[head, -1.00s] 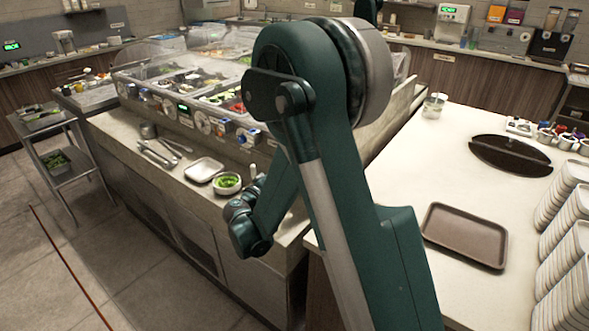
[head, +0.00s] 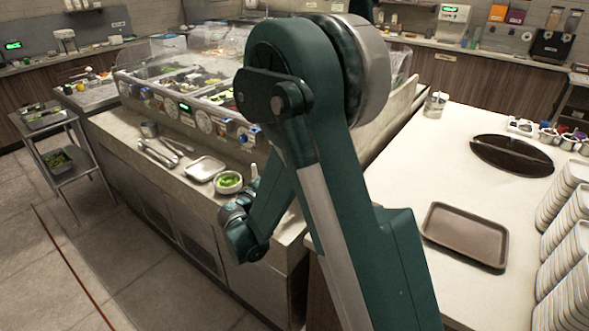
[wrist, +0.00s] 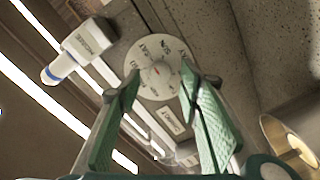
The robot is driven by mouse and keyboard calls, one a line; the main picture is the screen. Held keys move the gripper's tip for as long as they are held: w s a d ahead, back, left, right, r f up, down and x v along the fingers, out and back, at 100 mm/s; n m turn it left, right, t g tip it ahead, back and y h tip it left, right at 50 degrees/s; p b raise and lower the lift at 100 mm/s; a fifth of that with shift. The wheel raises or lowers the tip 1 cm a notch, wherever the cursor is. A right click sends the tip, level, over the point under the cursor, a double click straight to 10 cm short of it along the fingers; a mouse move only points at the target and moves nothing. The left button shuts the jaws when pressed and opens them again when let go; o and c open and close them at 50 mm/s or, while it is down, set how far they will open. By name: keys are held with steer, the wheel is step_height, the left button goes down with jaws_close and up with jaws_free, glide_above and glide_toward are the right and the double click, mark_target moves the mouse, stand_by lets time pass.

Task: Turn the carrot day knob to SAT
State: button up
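Whether the fingertips touch the dial I cannot tell.
A white cylindrical knob with a blue ring (wrist: 78,50) projects beside the dial. A metal cylinder (wrist: 290,145) stands at the lower right of the wrist view. On the counter ledge are tongs (head: 158,153), a white tray (head: 205,169) and a bowl of greens (head: 228,182).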

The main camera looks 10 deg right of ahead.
steer(key=v, duration=0.9)
steer(key=shift+s, duration=0.15)
steer(key=shift+a, duration=0.1)
steer(key=s+d+r+g+y+p, duration=0.1)
steer(key=s+d+r+g+y, duration=0.15)
steer(key=s+d, duration=0.4)
steer(key=s+d+r+g+y+p, duration=0.1)
steer(key=s+d+r+g+y, duration=0.2)
steer(key=d, duration=0.6)
steer(key=s+r+m+y, duration=0.1)
steer(key=s+y, duration=0.2)
steer(key=s, duration=1)
steer(key=s+d+r+m+y+p, duration=0.1)
steer(key=s+r+y, duration=0.1)
steer(key=s, duration=1)
steer(key=shift+s+r+m+y, duration=0.3)
steer(key=shift+s+y, duration=0.1)
steer(key=shift+y, duration=0.35)
